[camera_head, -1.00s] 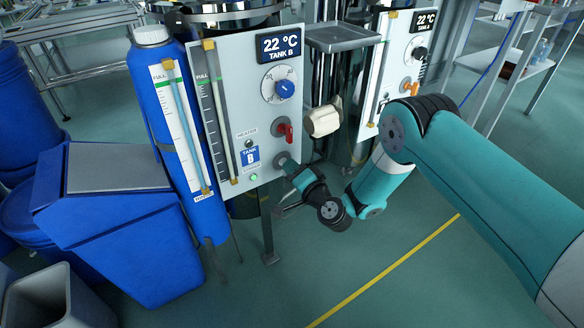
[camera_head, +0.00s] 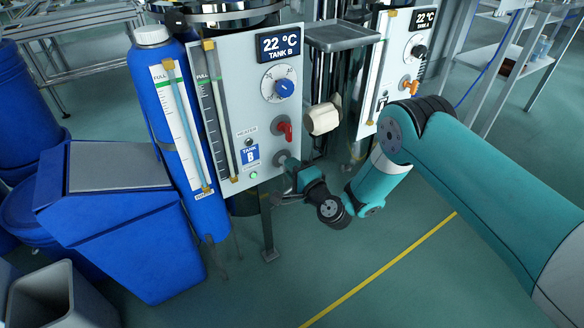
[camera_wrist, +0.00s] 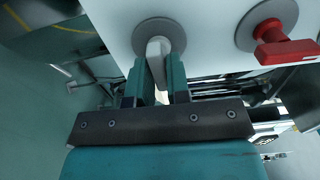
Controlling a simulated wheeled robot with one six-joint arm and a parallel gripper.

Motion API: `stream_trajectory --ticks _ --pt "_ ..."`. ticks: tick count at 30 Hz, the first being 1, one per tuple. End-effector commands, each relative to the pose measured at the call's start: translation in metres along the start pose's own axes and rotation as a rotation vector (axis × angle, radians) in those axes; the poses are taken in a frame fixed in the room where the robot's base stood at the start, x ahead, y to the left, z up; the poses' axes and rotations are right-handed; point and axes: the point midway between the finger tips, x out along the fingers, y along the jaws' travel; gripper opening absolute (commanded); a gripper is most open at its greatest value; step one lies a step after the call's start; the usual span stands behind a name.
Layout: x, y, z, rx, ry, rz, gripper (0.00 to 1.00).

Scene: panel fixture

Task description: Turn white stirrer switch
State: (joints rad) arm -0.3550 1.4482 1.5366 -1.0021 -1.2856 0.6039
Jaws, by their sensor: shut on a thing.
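The white stirrer switch (camera_wrist: 156,52) is a pale lever on a round grey disc, at the bottom right of the Tank B panel (camera_head: 222,110). In the wrist view the lever points down, with a slight tilt, between the two teal fingers of my gripper (camera_wrist: 156,84). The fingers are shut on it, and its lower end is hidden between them. In the head view my gripper (camera_head: 291,172) reaches the panel's lower right corner. The switch's grey disc (camera_head: 280,157) shows there, but the lever is mostly covered.
A red handle (camera_head: 284,130) sits just above the switch, and shows close at right in the wrist view (camera_wrist: 280,46). A blue dial (camera_head: 284,88) is higher up. A cream cylinder (camera_head: 323,118) stands out right of the panel. A blue bin (camera_head: 110,225) is at left.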

Motion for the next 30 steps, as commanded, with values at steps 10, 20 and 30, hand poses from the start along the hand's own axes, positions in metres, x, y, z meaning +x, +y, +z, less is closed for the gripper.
stream_trajectory --ticks 10,20,30 --pt "0.0 0.0 0.0 0.0 0.001 0.0 0.28" --pt "0.0 0.0 0.0 -0.001 0.0 0.0 0.38" --pt "-0.019 0.005 0.001 0.001 -0.004 0.005 0.38"
